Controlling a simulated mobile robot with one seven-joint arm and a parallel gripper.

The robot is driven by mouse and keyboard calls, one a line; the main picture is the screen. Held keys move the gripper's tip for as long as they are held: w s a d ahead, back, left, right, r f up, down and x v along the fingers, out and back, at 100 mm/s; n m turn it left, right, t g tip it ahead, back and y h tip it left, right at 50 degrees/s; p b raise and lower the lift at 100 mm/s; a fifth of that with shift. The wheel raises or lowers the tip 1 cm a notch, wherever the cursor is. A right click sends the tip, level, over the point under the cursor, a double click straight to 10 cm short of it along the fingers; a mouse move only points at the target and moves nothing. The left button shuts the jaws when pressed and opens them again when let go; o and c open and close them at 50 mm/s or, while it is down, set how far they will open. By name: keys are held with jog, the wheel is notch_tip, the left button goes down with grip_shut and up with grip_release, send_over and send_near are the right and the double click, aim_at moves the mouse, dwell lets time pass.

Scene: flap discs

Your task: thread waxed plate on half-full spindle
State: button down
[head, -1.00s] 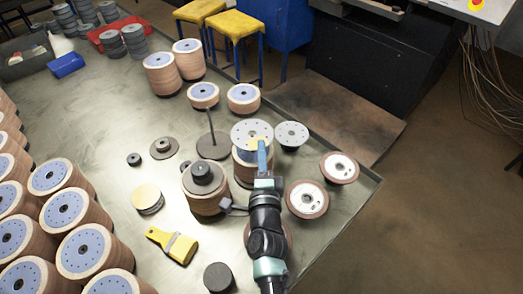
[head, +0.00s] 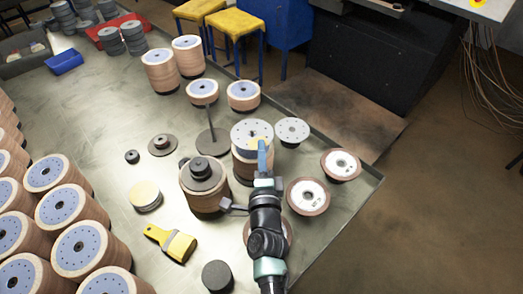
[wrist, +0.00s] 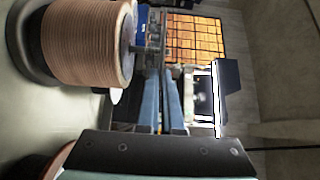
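The waxed plate appears to be the pale disc with small holes (head: 251,131). My gripper (head: 262,147) is at its near edge. In the wrist view the blue fingers (wrist: 163,100) are close together, with the plate seemingly edge-on between them and hard to make out. A stack of brown discs (head: 245,170), which I take for the half-full spindle, stands under the plate in the head view. A brown stack on a dark base, with a short rod out of its top, also shows in the wrist view (wrist: 88,42). The plate looks raised; the exact gap is unclear.
A brown stack with a dark knobbed top (head: 203,190) stands close on the left. A bare upright rod on a base (head: 211,130) is behind it. A smaller holed disc (head: 292,130) and flap discs (head: 308,196) lie right. A yellow brush (head: 172,243) lies in front.

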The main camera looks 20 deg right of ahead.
jog(key=shift+f, duration=0.15)
notch_tip(320, 180, down, 3)
jog(key=b, duration=0.3)
jog(key=c, duration=1.5)
grip_release()
jog(key=shift+f+b, duration=0.1)
jog(key=shift+b, duration=0.2)
jog(key=o, duration=0.4)
jog(key=shift+o, duration=0.5)
jog(key=shift+s+f, duration=0.15)
jog(key=shift+f, duration=0.1)
jog(key=v, duration=0.5)
jog(key=p+v, duration=0.1)
jog(key=v, duration=0.5)
jog(key=shift+s+a+r, duration=0.15)
jog(key=shift+a+r, duration=0.05)
jog(key=shift+r, duration=0.05)
jog(key=shift+s+a+r, duration=0.2)
jog(key=shift+s+r, duration=0.05)
jog(key=shift+s, duration=0.35)
